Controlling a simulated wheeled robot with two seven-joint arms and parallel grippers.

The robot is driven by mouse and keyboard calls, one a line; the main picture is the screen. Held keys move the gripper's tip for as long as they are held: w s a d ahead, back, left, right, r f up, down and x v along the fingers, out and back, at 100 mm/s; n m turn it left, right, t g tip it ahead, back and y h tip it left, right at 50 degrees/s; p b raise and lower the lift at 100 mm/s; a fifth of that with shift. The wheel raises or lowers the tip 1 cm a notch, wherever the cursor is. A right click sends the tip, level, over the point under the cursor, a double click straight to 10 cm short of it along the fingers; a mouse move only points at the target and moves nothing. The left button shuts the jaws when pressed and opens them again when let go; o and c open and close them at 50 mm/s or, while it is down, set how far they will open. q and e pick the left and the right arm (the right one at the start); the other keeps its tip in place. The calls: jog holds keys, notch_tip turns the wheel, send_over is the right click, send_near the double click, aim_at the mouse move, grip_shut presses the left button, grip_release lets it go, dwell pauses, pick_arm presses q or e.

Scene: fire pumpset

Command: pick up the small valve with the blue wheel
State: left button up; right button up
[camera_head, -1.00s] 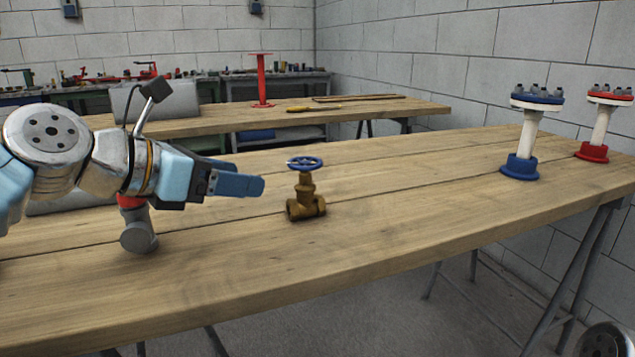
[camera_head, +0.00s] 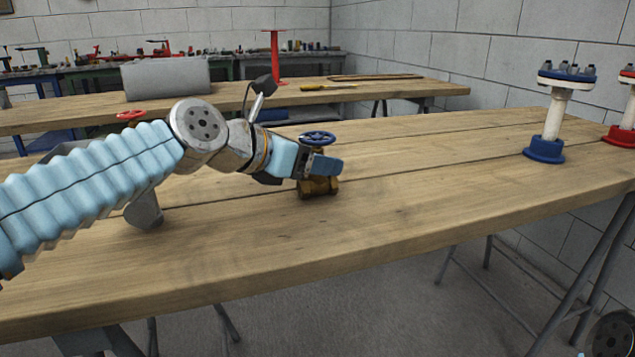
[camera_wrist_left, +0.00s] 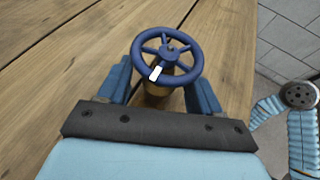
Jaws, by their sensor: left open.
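The small brass valve (camera_head: 320,186) with the blue wheel (camera_head: 317,138) stands upright on the wooden table. My left gripper (camera_head: 322,165) is at the valve, its blue fingers level with the stem below the wheel. In the left wrist view the blue wheel (camera_wrist_left: 167,56) sits between and just beyond the two fingers of the left gripper (camera_wrist_left: 160,85), which are apart on either side of the valve. The wheel hides most of the brass body there, so contact cannot be told. My right gripper is not in view.
A blue-based flanged post (camera_head: 552,122) and a red-based one (camera_head: 622,115) stand at the table's right end. A grey fitting with a red wheel (camera_head: 131,114) is behind my left arm.

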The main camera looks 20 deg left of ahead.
pick_arm(q)
jog(key=shift+w+d+f, duration=0.15)
jog(key=shift+w+d, duration=0.1)
jog(key=shift+w, duration=0.1)
jog(key=shift+c, duration=0.3)
grip_shut()
